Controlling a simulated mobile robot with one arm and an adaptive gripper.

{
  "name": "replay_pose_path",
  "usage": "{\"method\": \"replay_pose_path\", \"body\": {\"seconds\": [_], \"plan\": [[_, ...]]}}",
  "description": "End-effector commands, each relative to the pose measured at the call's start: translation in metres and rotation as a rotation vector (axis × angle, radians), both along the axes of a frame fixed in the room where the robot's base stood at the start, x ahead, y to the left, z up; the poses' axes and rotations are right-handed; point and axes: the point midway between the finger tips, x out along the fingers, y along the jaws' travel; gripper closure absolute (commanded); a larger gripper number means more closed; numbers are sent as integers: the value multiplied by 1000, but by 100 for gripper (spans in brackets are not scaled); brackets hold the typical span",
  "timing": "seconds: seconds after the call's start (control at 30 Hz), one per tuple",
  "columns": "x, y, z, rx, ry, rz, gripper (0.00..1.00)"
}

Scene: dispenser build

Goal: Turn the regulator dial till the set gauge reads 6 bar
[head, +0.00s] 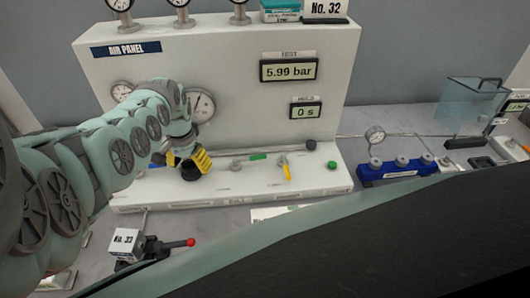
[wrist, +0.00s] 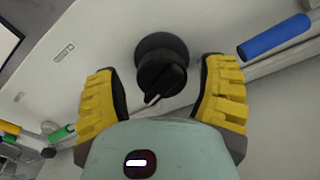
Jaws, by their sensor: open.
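The regulator dial (wrist: 162,75) is a black round knob with a pale pointer line, on the white panel in the wrist view. My gripper (wrist: 160,95) is open, with one yellow finger on each side of the dial and a visible gap to it. In the head view my gripper (head: 195,165) is at the lower left of the AIR PANEL (head: 230,62), and a black part shows below the fingers. The digital display (head: 289,70) on the panel reads 5.99 bar. A round dial gauge (head: 201,104) is partly behind my arm; its reading is too small to tell.
A second display (head: 306,111) reads 0 s. A blue handle (wrist: 274,37) lies right of the fingers in the wrist view. A yellow lever (head: 286,169) and a green knob (head: 332,165) sit on the panel's base. A blue manifold (head: 395,170) stands at the right.

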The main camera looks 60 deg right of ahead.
Motion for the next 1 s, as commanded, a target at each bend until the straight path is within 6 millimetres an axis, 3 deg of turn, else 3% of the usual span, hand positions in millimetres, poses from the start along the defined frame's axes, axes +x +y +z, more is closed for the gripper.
{"method": "replay_pose_path", "body": {"seconds": [0.37, 1.0], "plan": [[2, -1, 15, -1, -6, -1, 21], [0, -1, 74, -3, -1, 0, 21]]}}
